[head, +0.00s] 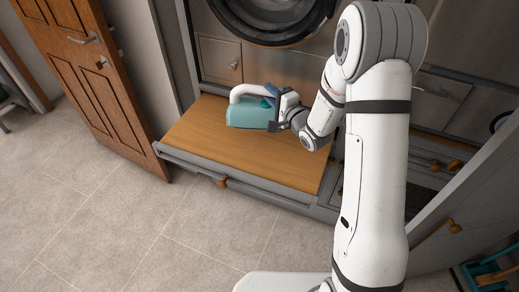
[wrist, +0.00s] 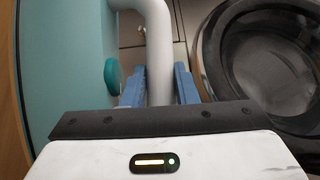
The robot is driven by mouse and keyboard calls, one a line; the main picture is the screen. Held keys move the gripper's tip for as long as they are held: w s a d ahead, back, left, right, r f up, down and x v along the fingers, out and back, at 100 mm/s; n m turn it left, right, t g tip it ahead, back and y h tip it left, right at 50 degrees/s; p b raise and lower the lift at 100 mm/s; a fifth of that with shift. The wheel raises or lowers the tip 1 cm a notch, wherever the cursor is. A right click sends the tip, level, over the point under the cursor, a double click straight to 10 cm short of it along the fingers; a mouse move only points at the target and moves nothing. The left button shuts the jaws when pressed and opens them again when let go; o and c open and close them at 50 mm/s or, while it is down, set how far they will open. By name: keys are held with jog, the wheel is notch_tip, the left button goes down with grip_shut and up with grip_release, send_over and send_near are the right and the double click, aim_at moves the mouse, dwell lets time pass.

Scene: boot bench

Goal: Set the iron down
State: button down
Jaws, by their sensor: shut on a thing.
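The iron (head: 246,115) has a teal body and a white curved handle. In the head view it is over the wooden top (head: 205,143) of the low bench, toward its back. I cannot tell whether it touches the wood. My gripper (head: 271,93) reaches it from the right, with blue fingers on the handle. In the wrist view the blue fingers of my gripper (wrist: 158,90) are shut on either side of the white handle of the iron (wrist: 158,45). The iron's teal body fills the left of that view. Its underside is hidden.
A front-loading machine with a round dark door (head: 270,15) stands behind the bench. A brown panelled door (head: 95,75) stands open at the left. The wooden top is bare in front of the iron. The tiled floor (head: 130,220) is clear at the front left.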

aim_at(256, 91)
jog(key=a+y+b, duration=0.1)
jog(key=a+n+g+y+b, duration=0.1)
jog(key=a, duration=0.1)
jog(key=a+n+g+b, duration=0.1)
jog(key=shift+w+a+r+y, duration=0.2)
jog(key=shift+r+y, duration=0.15)
jog(key=shift+y, duration=0.05)
jog(key=shift+f+b, duration=0.35)
jog(key=shift+f, duration=4.45)
jog(key=shift+f, duration=0.15)
jog(key=c, duration=1.1)
grip_release()
jog(key=shift+f, duration=0.1)
jog(key=shift+c, duration=0.2)
jog(key=shift+s, duration=0.1)
